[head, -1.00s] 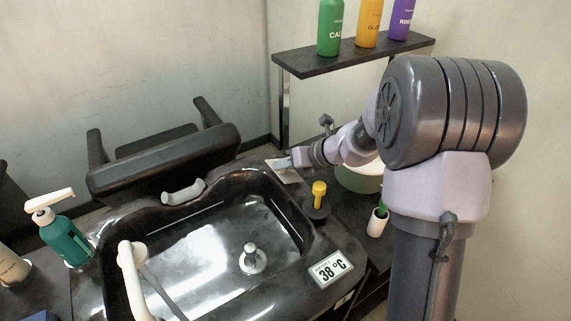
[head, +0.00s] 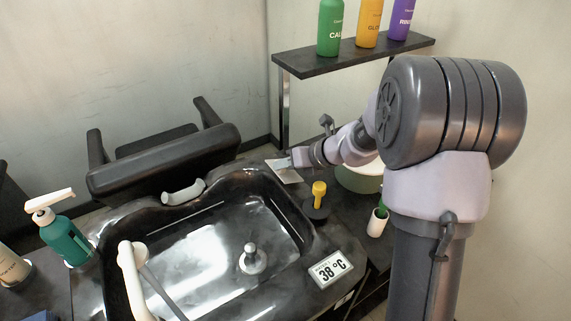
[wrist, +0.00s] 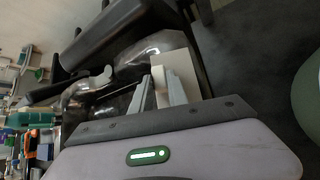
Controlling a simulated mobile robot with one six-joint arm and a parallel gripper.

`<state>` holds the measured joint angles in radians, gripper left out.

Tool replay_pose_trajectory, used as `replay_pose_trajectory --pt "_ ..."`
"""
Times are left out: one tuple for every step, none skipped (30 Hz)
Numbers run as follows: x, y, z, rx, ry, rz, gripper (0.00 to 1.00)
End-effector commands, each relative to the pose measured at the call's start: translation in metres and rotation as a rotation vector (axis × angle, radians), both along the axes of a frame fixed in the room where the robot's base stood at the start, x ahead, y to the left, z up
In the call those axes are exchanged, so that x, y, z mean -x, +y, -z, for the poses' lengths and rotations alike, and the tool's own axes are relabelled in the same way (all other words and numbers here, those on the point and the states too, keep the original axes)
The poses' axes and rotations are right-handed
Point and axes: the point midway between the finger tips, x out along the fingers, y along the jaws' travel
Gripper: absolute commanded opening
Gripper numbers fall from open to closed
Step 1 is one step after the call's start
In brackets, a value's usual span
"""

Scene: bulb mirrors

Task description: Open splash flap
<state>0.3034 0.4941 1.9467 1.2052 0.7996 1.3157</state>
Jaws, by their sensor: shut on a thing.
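The splash flap appears to be the pale flat plate (head: 287,174) at the far right corner of the black wash basin (head: 215,245). My gripper (head: 284,163) reaches it from the right in the head view. In the wrist view the flap shows as a cream panel (wrist: 183,72) beside my gripper's two grey fingers (wrist: 157,90). The fingers are close together, with a small cream part of the flap between them. The flap's hinge and its exact angle cannot be made out.
A yellow-handled item (head: 319,190) stands on the basin's right rim, near a 38 °C display (head: 330,268). A green bowl (head: 358,179) lies below my forearm. A shelf (head: 350,57) with bottles is behind. A black chair (head: 165,160) stands beyond the basin.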

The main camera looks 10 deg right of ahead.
Motion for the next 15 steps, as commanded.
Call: replay_pose_trajectory --pt "0.000 -0.001 0.000 -0.004 0.003 0.000 0.00" --pt "0.000 -0.001 -0.001 -0.009 0.005 0.001 0.00" --pt "0.000 -0.002 -0.002 -0.017 0.008 0.001 0.00" --pt "0.000 -0.002 -0.003 -0.027 0.011 0.001 0.00" --pt "0.000 -0.003 -0.004 -0.037 0.015 0.002 0.00" --pt "-0.001 -0.004 -0.005 -0.054 0.022 0.001 0.00" --pt "-0.001 -0.005 -0.006 -0.068 0.026 0.001 0.00" --pt "-0.001 -0.006 -0.007 -0.085 0.032 0.001 0.00" --pt "-0.002 -0.008 -0.009 -0.110 0.040 0.003 0.00" --pt "-0.002 -0.009 -0.010 -0.130 0.046 0.004 0.00" --pt "-0.003 -0.010 -0.011 -0.151 0.053 0.003 0.00" --pt "-0.003 -0.012 -0.012 -0.180 0.063 0.003 0.00" --pt "-0.004 -0.014 -0.013 -0.202 0.069 0.003 0.00" --pt "-0.004 -0.015 -0.013 -0.224 0.077 0.004 0.00" --pt "-0.005 -0.017 -0.014 -0.254 0.087 0.002 0.00"
